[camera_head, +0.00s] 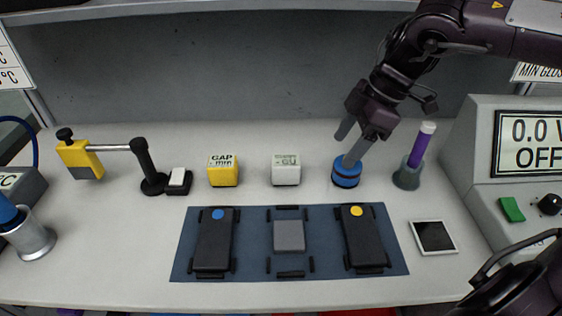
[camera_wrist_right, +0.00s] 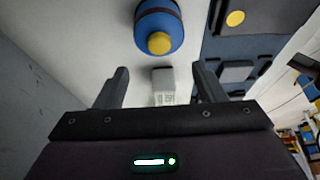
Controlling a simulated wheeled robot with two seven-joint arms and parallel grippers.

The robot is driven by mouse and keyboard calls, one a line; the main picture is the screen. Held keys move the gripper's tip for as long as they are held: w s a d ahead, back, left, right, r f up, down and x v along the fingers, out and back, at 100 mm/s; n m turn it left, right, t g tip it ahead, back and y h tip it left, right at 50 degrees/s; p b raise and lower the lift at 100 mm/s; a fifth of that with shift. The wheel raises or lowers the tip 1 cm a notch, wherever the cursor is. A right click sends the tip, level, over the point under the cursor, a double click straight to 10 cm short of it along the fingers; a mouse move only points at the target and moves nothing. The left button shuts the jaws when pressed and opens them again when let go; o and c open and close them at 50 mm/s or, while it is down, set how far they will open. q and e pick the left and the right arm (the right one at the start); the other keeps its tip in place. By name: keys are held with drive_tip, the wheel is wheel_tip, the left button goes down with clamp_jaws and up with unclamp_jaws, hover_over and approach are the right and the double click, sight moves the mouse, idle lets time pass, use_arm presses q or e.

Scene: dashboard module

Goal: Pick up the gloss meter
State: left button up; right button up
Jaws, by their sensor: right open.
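The gloss meter appears to be the small white-grey box marked "- GU" (camera_head: 286,169) at the back middle of the table, just behind the blue mat. In the right wrist view, a grey and white box (camera_wrist_right: 163,84) shows between the open fingers, farther off. My right gripper (camera_head: 345,151) is open and empty, above and near the blue round piece (camera_head: 346,172), to the right of the box. Whether a fingertip touches the blue piece is unclear. My left gripper is not in view.
A yellow "GAP" box (camera_head: 222,171) stands left of the meter. The blue mat (camera_head: 335,270) holds dark panels in front. A back wall closes the table.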

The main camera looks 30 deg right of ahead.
approach(286, 159)
drive_tip(key=x, duration=0.5)
drive_tip(key=shift+s+f+p, duration=0.15)
drive_tip(key=shift+f+p, duration=0.05)
drive_tip(key=shift+p, duration=0.1)
drive_tip(key=x, duration=0.5)
drive_tip(key=c, duration=1.1)
drive_tip(key=shift+c, duration=0.3)
drive_tip(key=shift+r, duration=0.15)
